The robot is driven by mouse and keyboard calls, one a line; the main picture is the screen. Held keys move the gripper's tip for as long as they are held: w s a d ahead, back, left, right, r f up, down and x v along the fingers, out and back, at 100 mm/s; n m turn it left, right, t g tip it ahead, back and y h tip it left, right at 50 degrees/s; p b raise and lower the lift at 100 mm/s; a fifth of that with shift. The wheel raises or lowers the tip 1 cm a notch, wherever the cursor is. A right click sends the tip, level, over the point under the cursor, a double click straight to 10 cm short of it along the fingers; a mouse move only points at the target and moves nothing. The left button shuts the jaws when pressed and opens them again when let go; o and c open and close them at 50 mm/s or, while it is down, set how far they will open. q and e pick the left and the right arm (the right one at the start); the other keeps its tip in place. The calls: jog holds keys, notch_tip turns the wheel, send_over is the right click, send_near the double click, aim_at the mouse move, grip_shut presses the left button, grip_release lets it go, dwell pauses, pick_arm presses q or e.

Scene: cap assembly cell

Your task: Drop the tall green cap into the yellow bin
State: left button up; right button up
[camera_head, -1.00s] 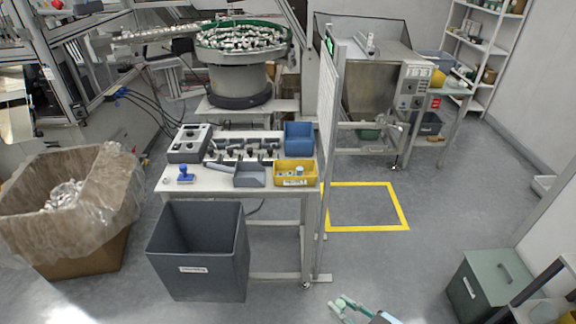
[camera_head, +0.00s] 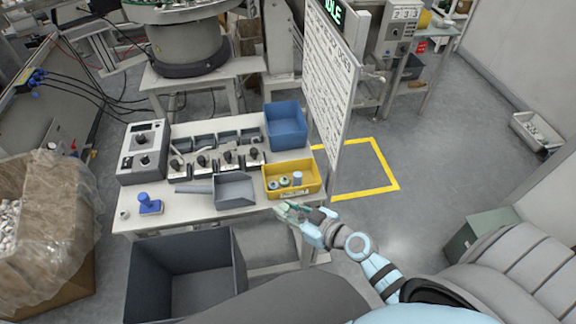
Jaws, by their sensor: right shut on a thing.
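The yellow bin (camera_head: 297,190) sits at the front right corner of the workbench, with a few small caps inside, one of them greenish. My right gripper (camera_head: 289,211) is just in front of the bin, nearer to me, by the bench's front edge. It is shut on a small pale green piece, which looks like the tall green cap (camera_head: 283,209); the fingers hide part of it. The cap is outside the bin's walls in this view. My left gripper is not in view.
A blue bin (camera_head: 286,127) stands behind the yellow one, and a grey scoop-shaped tray (camera_head: 234,191) to its left. A white panel (camera_head: 333,85) rises close on the right. A large dark grey bin (camera_head: 186,280) stands on the floor in front of the bench.

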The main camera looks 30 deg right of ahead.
jog(key=w+a+r+p, duration=0.1)
jog(key=w+a+r, duration=0.3)
jog(key=w+a, duration=0.3)
jog(key=w+a+r+p, duration=0.1)
jog(key=w+a+r, duration=0.4)
jog(key=w, duration=0.4)
jog(key=s+d+b, duration=0.1)
jog(key=s+d, duration=0.1)
jog(key=d, duration=0.8)
jog(key=s+d+b, duration=0.2)
jog(key=s+d, duration=0.1)
jog(key=d, duration=0.6)
jog(key=shift+g, duration=0.3)
jog(key=f+b, duration=0.1)
jog(key=f, duration=0.1)
jog(key=f+b, duration=0.3)
jog(key=f, duration=0.2)
jog(key=shift+w+d+b, duration=0.25)
jog(key=shift+b, duration=0.1)
jog(key=shift+r+p, duration=0.25)
jog(key=shift+p, duration=0.05)
jog(key=o, duration=0.8)
jog(key=shift+f, duration=0.1)
